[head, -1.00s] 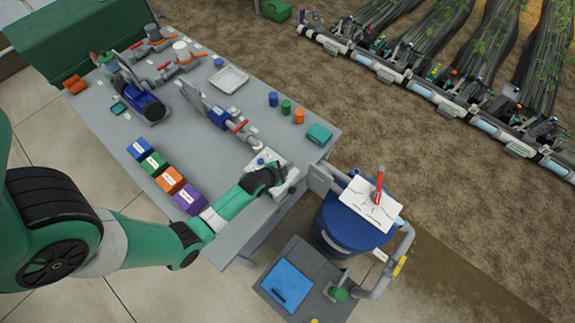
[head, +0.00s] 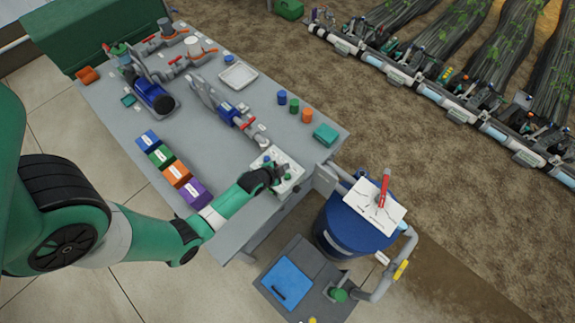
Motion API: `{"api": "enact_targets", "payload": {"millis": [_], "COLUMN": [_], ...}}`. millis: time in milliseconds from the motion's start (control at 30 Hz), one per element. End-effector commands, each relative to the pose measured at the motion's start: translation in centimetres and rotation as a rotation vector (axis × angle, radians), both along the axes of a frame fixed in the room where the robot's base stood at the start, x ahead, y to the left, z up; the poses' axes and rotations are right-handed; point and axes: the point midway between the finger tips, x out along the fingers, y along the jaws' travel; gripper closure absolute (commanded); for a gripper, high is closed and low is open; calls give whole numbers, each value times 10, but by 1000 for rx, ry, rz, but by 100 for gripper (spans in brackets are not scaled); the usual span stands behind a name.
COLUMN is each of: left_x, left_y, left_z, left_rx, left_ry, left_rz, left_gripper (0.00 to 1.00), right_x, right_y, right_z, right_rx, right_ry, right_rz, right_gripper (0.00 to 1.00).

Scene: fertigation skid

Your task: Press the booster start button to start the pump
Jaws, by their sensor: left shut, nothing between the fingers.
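A pale control box (head: 291,160) sits near the front right end of the grey bench. A small blue knob or button (head: 267,158) shows on its top. My left gripper (head: 281,172) is shut and empty, with its tips over the box's middle. The dark gripper body hides part of the box top. I cannot tell which button is the booster start, nor whether the fingertips touch the box. My right gripper is out of view.
Blue, green, orange and purple boxes (head: 162,157) line the bench's near side beside my left arm. A blue tank (head: 340,232) stands right of the bench.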

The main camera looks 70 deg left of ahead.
Motion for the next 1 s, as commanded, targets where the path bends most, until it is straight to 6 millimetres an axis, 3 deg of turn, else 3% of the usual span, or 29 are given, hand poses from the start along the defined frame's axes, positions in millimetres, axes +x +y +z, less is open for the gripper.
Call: {"api": "enact_targets", "payload": {"millis": [33,100,333,1000], "left_x": [0,0,0,0], "left_y": [0,0,0,0], "left_z": [-16,-27,-53,-55], "left_rx": [0,0,-1,0], "left_ry": [0,0,1,0], "left_rz": [0,0,0,0], "left_gripper": [100,100,100,100], "right_x": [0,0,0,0], "right_y": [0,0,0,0], "right_z": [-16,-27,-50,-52], "right_rx": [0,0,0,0], "right_ry": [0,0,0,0], "right_rz": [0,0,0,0], "right_gripper": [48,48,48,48]}}
